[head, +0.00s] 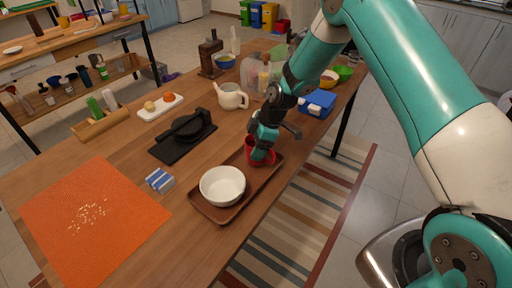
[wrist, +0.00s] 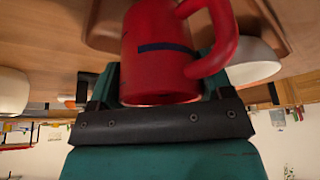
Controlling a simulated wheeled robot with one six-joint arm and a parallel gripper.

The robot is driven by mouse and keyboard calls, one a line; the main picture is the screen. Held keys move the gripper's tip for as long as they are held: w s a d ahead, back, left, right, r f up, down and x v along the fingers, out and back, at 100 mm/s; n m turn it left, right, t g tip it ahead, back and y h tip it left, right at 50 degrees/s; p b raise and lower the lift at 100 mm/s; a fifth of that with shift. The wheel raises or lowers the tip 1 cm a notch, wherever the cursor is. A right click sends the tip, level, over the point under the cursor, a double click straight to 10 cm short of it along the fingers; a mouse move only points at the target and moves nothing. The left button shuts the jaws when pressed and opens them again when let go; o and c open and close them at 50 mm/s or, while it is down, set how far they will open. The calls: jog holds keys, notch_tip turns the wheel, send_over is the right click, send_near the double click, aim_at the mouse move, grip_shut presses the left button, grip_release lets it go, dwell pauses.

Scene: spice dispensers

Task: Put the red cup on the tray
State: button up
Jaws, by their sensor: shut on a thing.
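The red cup (head: 257,156) is at the far end of the brown tray (head: 210,208) in the head view. My gripper (head: 266,138) is above it and shut on it. In the wrist view the red cup (wrist: 158,55) fills the middle, with a dark stripe and its handle to the right, between the jaws of my gripper (wrist: 160,95). The tray (wrist: 105,25) shows behind the cup. A white bowl (head: 222,184) stands on the near part of the tray, beside the cup. I cannot tell whether the cup's base touches the tray.
A blue-and-white box (head: 160,181) stands left of the tray. Behind are a black press (head: 187,130), a cream teapot (head: 231,96) and a blue container (head: 318,103). An orange mat (head: 95,215) covers the near left. The table's right edge runs close to the tray.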

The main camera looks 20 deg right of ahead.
jog(key=shift+f, duration=0.75)
jog(key=o, duration=1.1)
jog(key=shift+f, duration=0.1)
jog(key=shift+c, duration=0.2)
